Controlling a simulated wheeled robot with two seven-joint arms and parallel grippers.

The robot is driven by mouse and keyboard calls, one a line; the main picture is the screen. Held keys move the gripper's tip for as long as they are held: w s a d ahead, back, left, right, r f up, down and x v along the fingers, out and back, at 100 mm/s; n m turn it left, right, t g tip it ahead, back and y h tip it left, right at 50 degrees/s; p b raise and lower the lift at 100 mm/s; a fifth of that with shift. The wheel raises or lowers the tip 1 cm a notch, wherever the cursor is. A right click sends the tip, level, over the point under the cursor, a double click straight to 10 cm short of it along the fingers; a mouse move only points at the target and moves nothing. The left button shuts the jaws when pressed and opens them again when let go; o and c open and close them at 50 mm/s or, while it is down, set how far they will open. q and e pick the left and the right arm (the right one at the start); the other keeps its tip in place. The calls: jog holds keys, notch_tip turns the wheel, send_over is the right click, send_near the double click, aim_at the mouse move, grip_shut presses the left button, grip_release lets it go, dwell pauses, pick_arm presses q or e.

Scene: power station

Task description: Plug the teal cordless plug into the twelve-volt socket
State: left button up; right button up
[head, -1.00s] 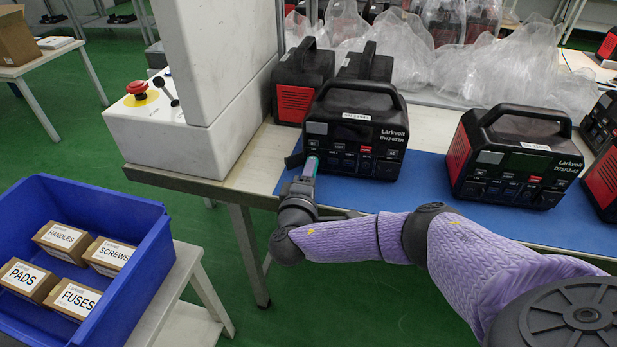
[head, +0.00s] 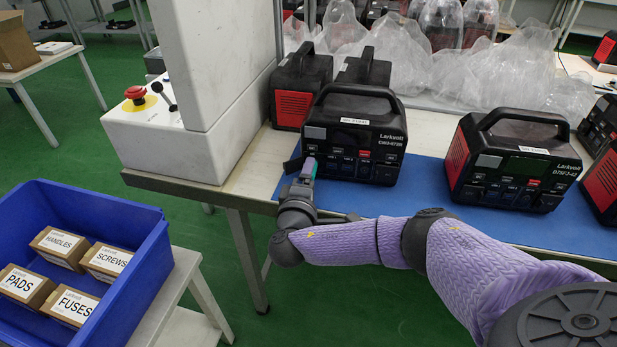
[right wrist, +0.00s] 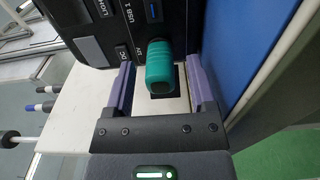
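The teal plug (right wrist: 162,66) sticks out from the front panel of the black power station (right wrist: 110,30), next to small white socket lettering. How deep it sits, and its socket opening, are hidden. My right gripper (right wrist: 160,88) has one purple-lined finger on each side of the plug, with a visible gap on both sides, so it is open. In the head view my right gripper (head: 307,172) reaches the lower left of the front of the Larkvolt power station (head: 352,135), which stands on the blue mat (head: 420,195). My left gripper is out of view.
A second power station (head: 515,160) stands to the right on the mat, others behind. A white housing with a red stop button (head: 136,92) is left of the bench. A blue bin (head: 150,255) of labelled boxes is at lower left. Clear plastic bags lie behind.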

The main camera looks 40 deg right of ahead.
jog(key=shift+s+a, duration=0.1)
jog(key=p+v, duration=0.3)
jog(key=v, duration=0.6)
jog(key=shift+s+a+p, duration=0.25)
jog(key=shift+s+p, duration=0.05)
jog(key=shift+p, duration=0.1)
